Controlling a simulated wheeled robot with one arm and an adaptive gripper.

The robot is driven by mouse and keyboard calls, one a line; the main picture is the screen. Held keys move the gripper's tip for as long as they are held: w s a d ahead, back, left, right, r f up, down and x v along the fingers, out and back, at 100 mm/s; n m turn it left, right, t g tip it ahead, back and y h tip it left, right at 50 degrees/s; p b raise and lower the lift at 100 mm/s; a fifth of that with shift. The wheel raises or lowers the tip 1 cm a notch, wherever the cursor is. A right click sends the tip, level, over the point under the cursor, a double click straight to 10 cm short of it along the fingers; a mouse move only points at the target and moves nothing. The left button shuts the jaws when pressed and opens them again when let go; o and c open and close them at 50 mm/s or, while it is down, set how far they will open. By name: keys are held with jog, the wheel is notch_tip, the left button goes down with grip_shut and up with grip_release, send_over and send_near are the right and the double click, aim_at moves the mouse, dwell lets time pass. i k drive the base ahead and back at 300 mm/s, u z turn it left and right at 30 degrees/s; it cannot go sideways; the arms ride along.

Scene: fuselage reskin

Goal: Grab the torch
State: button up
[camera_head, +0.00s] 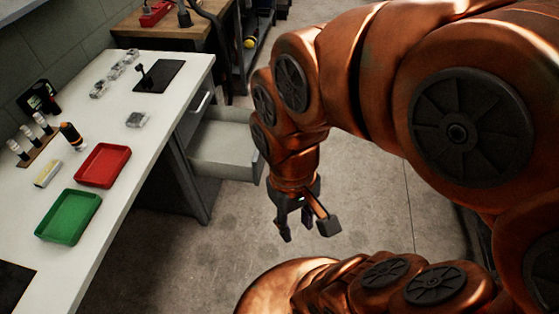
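A red tray (103,165), a green tray (69,217) and a small yellow and white box (47,173) lie near the torch. White-capped bottles stand in a wooden rack (38,150). An open drawer (226,148) juts from the bench towards my arm. Floor around my gripper is clear.

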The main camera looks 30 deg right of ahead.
aim_at(40, 89)
jog(key=u, duration=0.4)
jog(key=k, duration=0.2)
jog(key=z, duration=1.35)
jog(key=i, duration=0.9)
jog(key=u, duration=2.05)
jog(key=k, duration=0.6)
jog(key=z, duration=0.2)
jog(key=i, duration=0.75)
jog(key=u, duration=0.1)
